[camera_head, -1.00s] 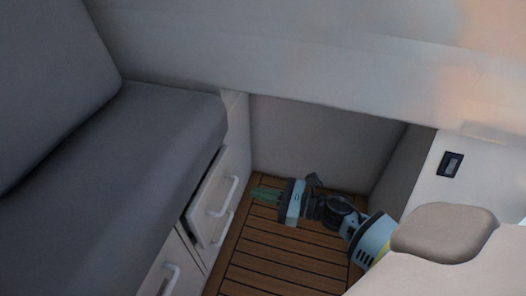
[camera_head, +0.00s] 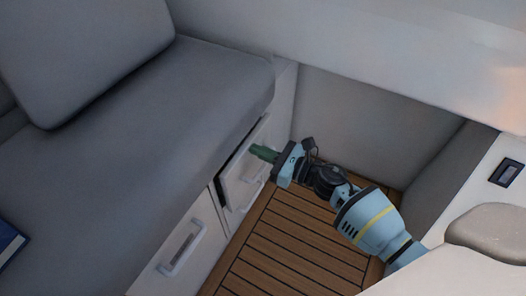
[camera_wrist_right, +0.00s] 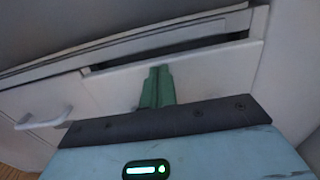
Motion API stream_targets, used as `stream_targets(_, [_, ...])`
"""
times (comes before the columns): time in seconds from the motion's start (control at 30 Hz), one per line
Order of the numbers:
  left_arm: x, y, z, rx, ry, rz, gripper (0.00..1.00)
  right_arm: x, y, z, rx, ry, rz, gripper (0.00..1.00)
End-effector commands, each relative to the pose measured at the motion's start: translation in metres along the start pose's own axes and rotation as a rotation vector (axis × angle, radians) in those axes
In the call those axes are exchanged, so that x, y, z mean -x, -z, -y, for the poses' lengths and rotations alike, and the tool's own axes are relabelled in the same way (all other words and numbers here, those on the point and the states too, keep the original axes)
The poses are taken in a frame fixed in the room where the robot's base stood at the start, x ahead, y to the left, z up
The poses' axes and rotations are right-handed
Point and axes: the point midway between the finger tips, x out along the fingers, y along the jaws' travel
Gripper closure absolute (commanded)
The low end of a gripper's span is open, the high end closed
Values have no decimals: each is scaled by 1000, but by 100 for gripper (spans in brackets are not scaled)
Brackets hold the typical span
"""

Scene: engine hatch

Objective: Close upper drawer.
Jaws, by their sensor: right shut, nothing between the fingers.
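The upper drawer (camera_head: 243,181) is in the bench front under the grey cushion and stands a little open, with a dark gap along its top. In the right wrist view its white front (camera_wrist_right: 213,77) fills the middle, below the dark gap. My right gripper (camera_head: 263,153) is shut and empty, its green fingers at the upper part of the drawer front. In the right wrist view the shut green fingers (camera_wrist_right: 158,84) point at the front; I cannot tell whether they touch it. The drawer's handle is partly hidden by my gripper. My left gripper is not in view.
Another drawer with a white handle (camera_head: 181,248) is nearer along the bench. The slatted wooden floor (camera_head: 290,240) is clear beside it. A white wall (camera_head: 375,120) stands behind, and a white counter with a beige seat pad (camera_head: 490,232) is at right. A blue book (camera_head: 10,241) lies on the cushion.

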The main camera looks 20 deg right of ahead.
Motion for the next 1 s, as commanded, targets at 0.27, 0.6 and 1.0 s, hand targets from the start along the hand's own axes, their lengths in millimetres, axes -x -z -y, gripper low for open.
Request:
stream_targets(0.27, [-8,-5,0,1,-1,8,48,-22,2,0,0,-2,2,100])
stream_targets(0.6, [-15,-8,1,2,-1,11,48,-48,-1,0,0,2,1,100])
stream_targets(1.0, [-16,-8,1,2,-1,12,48,-46,-2,4,2,4,4,100])
